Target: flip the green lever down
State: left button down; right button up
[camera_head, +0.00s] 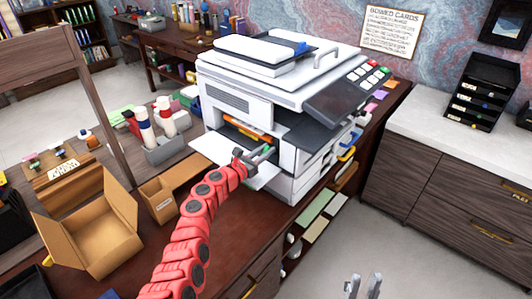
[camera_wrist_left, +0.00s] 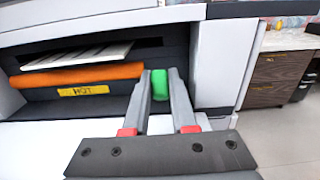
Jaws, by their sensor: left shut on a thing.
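The green lever (camera_wrist_left: 159,84) shows in the left wrist view as a short rounded green piece inside the printer's front opening. My left gripper (camera_wrist_left: 160,88) has one finger on each side of it and is shut on it. In the head view the red left arm reaches up to the white printer (camera_head: 262,85), and the left gripper (camera_head: 264,153) is at its front opening; the lever is hard to make out there. My right gripper (camera_head: 363,284) shows at the bottom edge, its two fingers apart and empty.
Inside the opening, an orange roller (camera_wrist_left: 82,75) with a yellow HOT label (camera_wrist_left: 84,91) lies left of the lever. A white flap (camera_head: 210,150) sticks out below the opening. An open cardboard box (camera_head: 92,235) stands on the desk to the left. The floor at right is clear.

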pick_arm(q)
jog(key=c, duration=0.7)
grip_release()
jog(key=shift+s, duration=0.1)
jog(key=shift+s+a, duration=0.2)
jog(key=p+v, duration=0.2)
jog(key=v, duration=0.3)
jog(key=shift+s+a, duration=0.15)
jog(key=shift+a, duration=0.05)
jog(key=b+v, duration=0.1)
jog(key=v, duration=1)
jog(key=shift+s, duration=0.1)
jog(key=shift+c, duration=0.3)
